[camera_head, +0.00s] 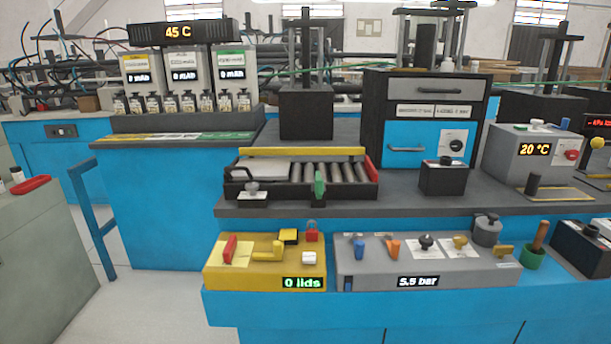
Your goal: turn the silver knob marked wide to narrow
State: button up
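No lettering reading wide or narrow is legible, so I cannot tell for sure which knob the task names. One silver-grey knob (252,188) stands on a small box with a white top at the front left of the roller conveyor (330,172). A larger grey round knob (487,229) sits at the back right of the grey control panel (375,280), which shows "5.5 bar". A dark round knob (426,241) stands on a white label on that panel. My gripper is not in view.
Left of the grey panel is a yellow panel (215,277) showing "0 lids", with a red lever (230,249) and a yellow handle (270,251). A green lever (319,185) stands at the conveyor's front. A green cup (532,259) holds a brown-handled tool. Floor is clear at lower left.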

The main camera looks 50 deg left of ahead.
aim_at(252, 186)
jog(key=z, duration=0.2)
jog(key=k, duration=0.85)
jog(key=u, duration=2.1)
jog(key=k, duration=0.3)
jog(key=z, duration=0.25)
